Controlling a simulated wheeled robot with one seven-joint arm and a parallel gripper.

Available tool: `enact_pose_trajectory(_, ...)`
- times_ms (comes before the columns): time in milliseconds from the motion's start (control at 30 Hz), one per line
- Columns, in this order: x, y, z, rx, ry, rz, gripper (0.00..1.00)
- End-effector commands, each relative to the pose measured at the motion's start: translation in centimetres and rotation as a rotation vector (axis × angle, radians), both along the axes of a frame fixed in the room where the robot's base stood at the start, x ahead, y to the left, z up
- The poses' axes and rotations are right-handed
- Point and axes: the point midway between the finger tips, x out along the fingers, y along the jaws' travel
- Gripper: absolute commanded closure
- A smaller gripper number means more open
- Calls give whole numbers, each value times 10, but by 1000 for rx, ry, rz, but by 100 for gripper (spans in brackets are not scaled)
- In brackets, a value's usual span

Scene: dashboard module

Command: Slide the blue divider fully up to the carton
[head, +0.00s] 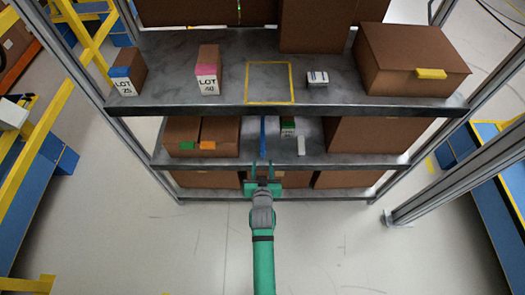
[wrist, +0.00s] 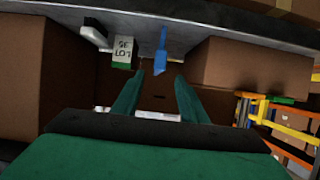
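The thin blue divider (head: 263,138) stands upright on the middle shelf, apart from its neighbours. It also shows in the wrist view (wrist: 161,55), which looks upside down. To its left in the head view is a brown carton (head: 220,132) with an orange tab, with a gap between. To its right stands a small carton with a green-and-white label (head: 288,127). My gripper (head: 262,168) is open and empty in front of the shelf edge, in line with the divider. In the wrist view its fingers (wrist: 160,76) stand apart either side of the divider's line, without visible contact.
A white block (head: 301,146) lies right of the divider, and a large carton (head: 370,145) stands farther right. The upper shelf (head: 225,65) overhangs the middle shelf. More cartons sit on the bottom shelf (head: 335,193). The floor in front is clear.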

Motion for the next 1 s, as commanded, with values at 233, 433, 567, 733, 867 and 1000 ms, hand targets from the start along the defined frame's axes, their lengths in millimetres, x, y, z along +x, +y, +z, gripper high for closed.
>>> enact_pose_trajectory(233,34,1,-13,-1,-1,1,61)
enact_pose_trajectory(433,65,0,-27,1,0,1,61)
enact_pose_trajectory(567,81,0,-33,0,-1,1,61)
enact_pose_trajectory(733,93,0,-38,0,0,0,61)
enact_pose_trajectory(867,96,0,-39,0,-1,0,61)
enact_pose_trajectory(1000,96,0,-39,0,-1,0,61)
